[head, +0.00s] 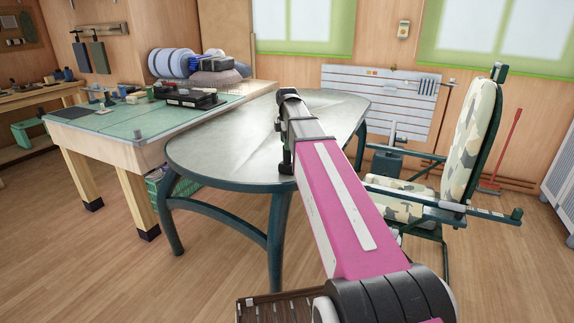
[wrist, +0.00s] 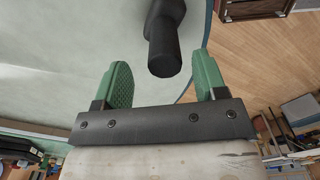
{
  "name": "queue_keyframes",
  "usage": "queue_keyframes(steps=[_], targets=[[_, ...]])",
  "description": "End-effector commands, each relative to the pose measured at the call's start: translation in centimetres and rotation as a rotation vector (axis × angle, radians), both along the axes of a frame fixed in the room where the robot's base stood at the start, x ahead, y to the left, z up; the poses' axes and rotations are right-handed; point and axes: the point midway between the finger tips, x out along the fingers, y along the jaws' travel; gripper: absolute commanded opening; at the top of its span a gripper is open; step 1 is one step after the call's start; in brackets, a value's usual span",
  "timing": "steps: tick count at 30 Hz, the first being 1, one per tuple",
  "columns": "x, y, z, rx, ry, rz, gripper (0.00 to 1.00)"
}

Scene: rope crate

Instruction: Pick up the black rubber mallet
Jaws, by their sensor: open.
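The black rubber mallet (wrist: 165,42) shows in the wrist view as a dark, thick shape at the top middle, over the pale table. Its blunt near end points toward my gripper (wrist: 162,75), and its far part is cut off by the top edge of the picture. My gripper's two green fingers are open, one to each side of the line of the mallet's near end. I see no contact with it. In the head view, my arm reaches over the table and I cannot make out the mallet.
The grey oval table (head: 225,135) has a largely bare top. A green-topped workbench (head: 130,118) with tools and a black case (head: 186,97) stands to the left. A camouflage-patterned chair (head: 472,135) stands at the right. Wooden floor is open at the front left.

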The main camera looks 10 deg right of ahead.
Motion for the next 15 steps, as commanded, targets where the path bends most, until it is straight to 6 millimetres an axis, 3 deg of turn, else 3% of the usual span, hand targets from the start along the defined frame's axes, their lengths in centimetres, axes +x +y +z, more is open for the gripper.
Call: queue_keyframes(steps=[7,15], targets=[[-0.3,0.0,-1.6,0.0,0.002,0.0,0.65],[-0.5,-0.1,-4.9,0.0,0.001,0.0,0.65]])
